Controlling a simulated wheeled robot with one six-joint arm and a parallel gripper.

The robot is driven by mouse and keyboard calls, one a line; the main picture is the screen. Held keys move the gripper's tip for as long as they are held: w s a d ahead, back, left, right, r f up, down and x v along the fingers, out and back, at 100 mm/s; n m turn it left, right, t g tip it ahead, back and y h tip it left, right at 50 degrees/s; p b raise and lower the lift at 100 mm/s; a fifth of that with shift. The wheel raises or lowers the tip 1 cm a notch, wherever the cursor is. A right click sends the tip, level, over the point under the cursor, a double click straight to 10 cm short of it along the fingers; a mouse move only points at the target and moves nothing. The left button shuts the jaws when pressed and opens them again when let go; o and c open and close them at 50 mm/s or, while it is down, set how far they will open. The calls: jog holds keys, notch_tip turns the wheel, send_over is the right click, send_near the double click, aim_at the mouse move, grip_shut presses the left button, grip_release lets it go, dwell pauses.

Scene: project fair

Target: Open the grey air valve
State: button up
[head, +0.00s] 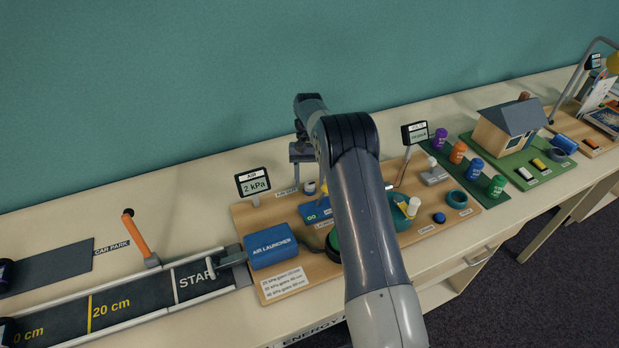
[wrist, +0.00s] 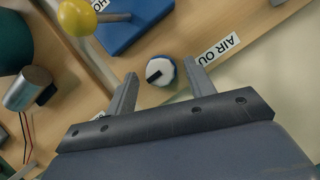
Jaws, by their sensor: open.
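A small round knob (wrist: 160,71), pale on top with a blue side and a black bar across it, stands by the AIR OUT label (wrist: 220,52) in the wrist view. I take it for the air valve, though it looks more white than grey. In the head view it is a small cap (head: 310,187) beside the same label. My gripper (wrist: 160,74) is open, its two fingers apart with the knob showing between their tips. Contact cannot be told. In the head view my gripper (head: 301,158) hangs above the back of the wooden board.
The AIR gauge (head: 254,184) reads 2 kPa at the left. The blue air launcher (head: 271,247) stands in front. A blue block (wrist: 135,22) with a yellow ball lever (wrist: 77,16) is close to my fingers. My arm hides the board's middle.

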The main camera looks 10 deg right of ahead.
jog(key=p+v, duration=0.3)
jog(key=v, duration=0.7)
jog(key=shift+r, duration=0.4)
dwell(0.5)
jog(key=shift+b+x, duration=1.5)
jog(key=shift+x, duration=3.9)
jog(key=shift+w+d, duration=0.1)
jog(key=shift+w, duration=0.1)
